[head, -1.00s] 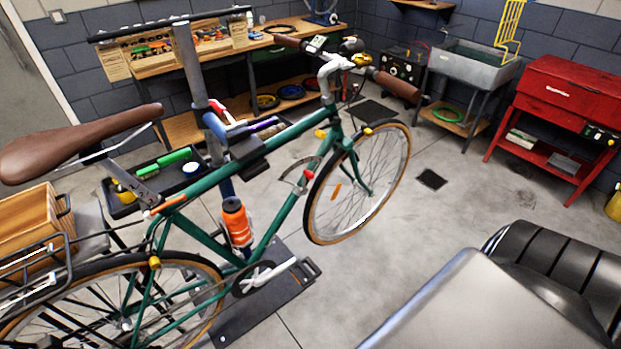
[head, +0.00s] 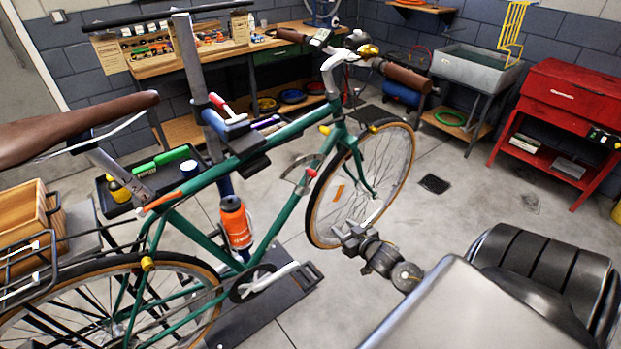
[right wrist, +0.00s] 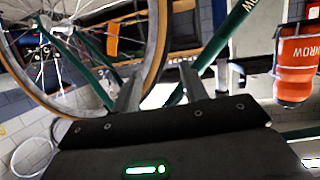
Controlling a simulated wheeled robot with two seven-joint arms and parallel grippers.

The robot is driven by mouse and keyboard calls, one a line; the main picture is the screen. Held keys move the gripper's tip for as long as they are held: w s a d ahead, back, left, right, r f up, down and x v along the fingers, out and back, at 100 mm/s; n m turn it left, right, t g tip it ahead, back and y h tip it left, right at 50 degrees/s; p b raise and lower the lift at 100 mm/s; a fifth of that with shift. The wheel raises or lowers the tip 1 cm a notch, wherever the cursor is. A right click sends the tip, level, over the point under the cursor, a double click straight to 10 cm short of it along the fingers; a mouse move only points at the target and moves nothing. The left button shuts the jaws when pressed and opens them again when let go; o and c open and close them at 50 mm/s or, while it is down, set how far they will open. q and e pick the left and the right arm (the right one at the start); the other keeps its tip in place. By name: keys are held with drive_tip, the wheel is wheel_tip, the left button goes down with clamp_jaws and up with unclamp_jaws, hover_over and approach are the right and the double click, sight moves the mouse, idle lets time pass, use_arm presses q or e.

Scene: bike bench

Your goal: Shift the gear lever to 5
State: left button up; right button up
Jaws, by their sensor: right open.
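The green bicycle (head: 290,221) is held upright by a repair stand (head: 188,62). Its handlebar has brown grips (head: 408,77), a gold bell-like part (head: 368,50) and a small light-faced unit (head: 321,38) by the left grip. The unit may be the gear lever's housing; its lever and numbers are too small to read. My right gripper (head: 350,231) is low beside the front wheel, well below the handlebar. In the right wrist view its fingers (right wrist: 160,88) are apart and empty, with the front tyre (right wrist: 150,60) and frame behind them. My left gripper is out of view.
An orange bottle (head: 235,222) is on the frame. A tool tray (head: 117,205) stands behind the bicycle. A workbench (head: 165,67), grey sink (head: 475,72) and red cabinet (head: 568,92) line the walls.

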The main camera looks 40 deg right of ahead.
sight(316, 176)
drive_tip(key=w+a+r+t+y, duration=0.1)
drive_tip(key=w+a+r+t, duration=0.1)
drive_tip(key=r, duration=0.6)
drive_tip(key=w+a+r+t+y, duration=0.1)
drive_tip(key=r+t, duration=0.1)
drive_tip(key=r, duration=0.6)
drive_tip(key=w, duration=0.9)
drive_tip(key=shift+w+d+r+p, duration=0.1)
drive_tip(key=shift+w+r+p, duration=0.1)
drive_tip(key=shift+p, duration=0.15)
drive_tip(key=shift+w+f, duration=0.1)
drive_tip(key=shift+w, duration=0.7)
clamp_jaws()
